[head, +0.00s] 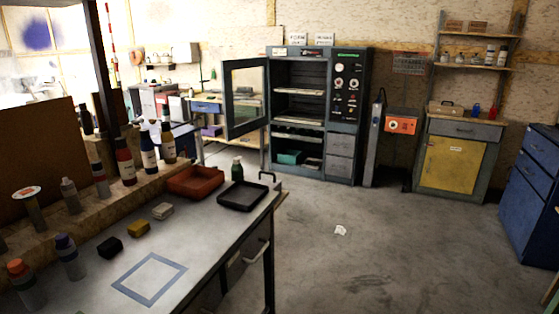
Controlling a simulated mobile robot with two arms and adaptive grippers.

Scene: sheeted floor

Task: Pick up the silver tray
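I cannot make out a clearly silver tray in the head view. A shallow dark tray (242,196) lies flat near the far right corner of the workbench (205,240). A deeper red-brown tray (195,181) sits just left of it. A tall grey cabinet (351,100) stands at the back with its door (246,97) swung open to the left. Pale flat shelves or trays (299,92) show inside it, too small to tell which. Neither of my grippers is in view.
A yellow-doored cabinet (452,162) and blue drawers (529,190) are at right. The floor (390,240) is open, with a white scrap (340,230).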

